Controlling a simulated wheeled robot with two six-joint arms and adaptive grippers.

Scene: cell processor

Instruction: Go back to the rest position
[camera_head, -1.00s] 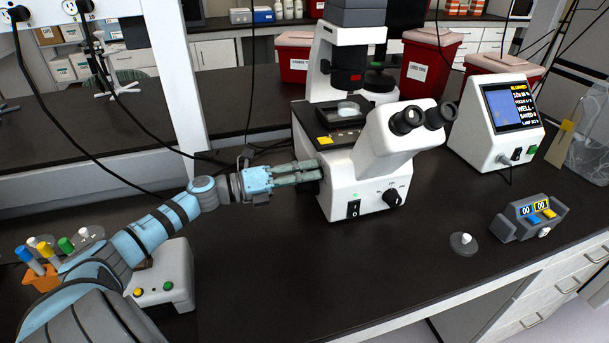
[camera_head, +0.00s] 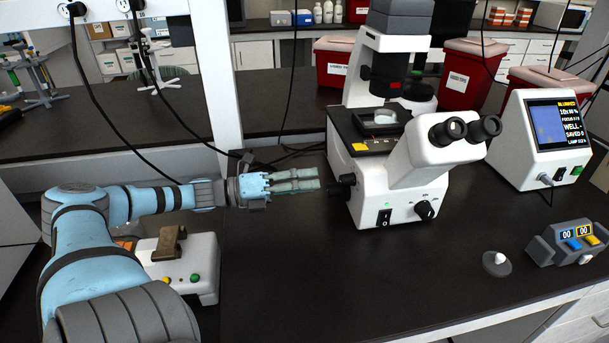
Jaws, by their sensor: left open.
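My left arm comes in from the left over the dark bench. My left gripper (camera_head: 310,181) is open and empty, pointing right, a short gap to the left of the microscope's black side knob (camera_head: 340,188). The white microscope (camera_head: 394,197) stands on the bench with a clear dish (camera_head: 380,121) on its black stage. My right gripper is not in the picture.
A white device with green and yellow buttons (camera_head: 205,262) sits below my left arm, partly hidden by it. A monitor box (camera_head: 541,140), a small counter (camera_head: 573,242) and a round grey piece (camera_head: 497,263) are at right. The front middle bench is clear.

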